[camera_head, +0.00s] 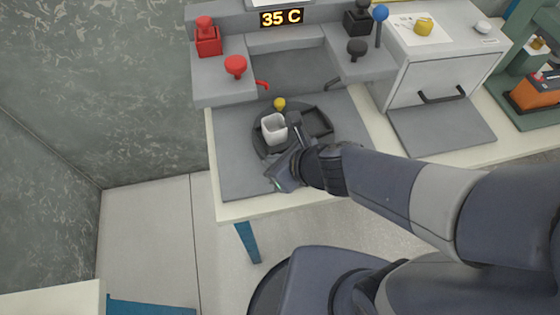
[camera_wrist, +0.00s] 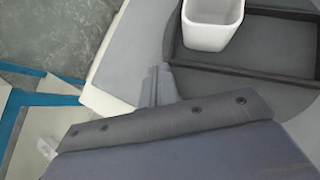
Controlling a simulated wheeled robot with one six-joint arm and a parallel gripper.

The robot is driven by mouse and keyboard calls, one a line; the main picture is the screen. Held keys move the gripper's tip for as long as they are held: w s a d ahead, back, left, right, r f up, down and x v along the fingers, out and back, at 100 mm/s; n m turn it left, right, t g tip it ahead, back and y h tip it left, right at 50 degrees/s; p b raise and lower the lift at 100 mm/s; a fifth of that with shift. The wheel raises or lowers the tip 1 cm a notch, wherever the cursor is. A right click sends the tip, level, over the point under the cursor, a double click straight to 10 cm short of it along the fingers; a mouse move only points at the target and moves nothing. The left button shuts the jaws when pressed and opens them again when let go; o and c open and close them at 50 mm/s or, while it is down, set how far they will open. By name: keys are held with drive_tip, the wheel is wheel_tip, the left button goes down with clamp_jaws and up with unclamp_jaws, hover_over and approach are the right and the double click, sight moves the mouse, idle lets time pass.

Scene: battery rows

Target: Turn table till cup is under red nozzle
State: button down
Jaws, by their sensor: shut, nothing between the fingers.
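The dark round turntable (camera_head: 262,143) sits on the grey machine base, with low-walled compartments on top. The white square cup (camera_head: 273,128) stands upright on its left part; the wrist view shows the cup (camera_wrist: 211,20) inside a dark-rimmed compartment. The red nozzle (camera_head: 262,85) juts out behind, up and left of the cup, which is not beneath it. My gripper (camera_head: 272,166) is at the turntable's near left edge; its fingers (camera_wrist: 158,82) are shut and empty, close to the rim. Contact with the rim cannot be told. My wrist partly hides the near side.
A red knob (camera_head: 235,66) and black knob (camera_head: 357,48) flank the recess. A display (camera_head: 281,18) reads 35 C. A handled box (camera_head: 440,80) stands right. Bare grey base lies left of the turntable.

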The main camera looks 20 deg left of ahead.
drive_tip(key=shift+w+a, duration=0.25)
drive_tip(key=shift+a, duration=0.75)
drive_tip(key=shift+w+a, duration=0.1)
drive_tip(key=shift+a, duration=0.05)
idle(0.3)
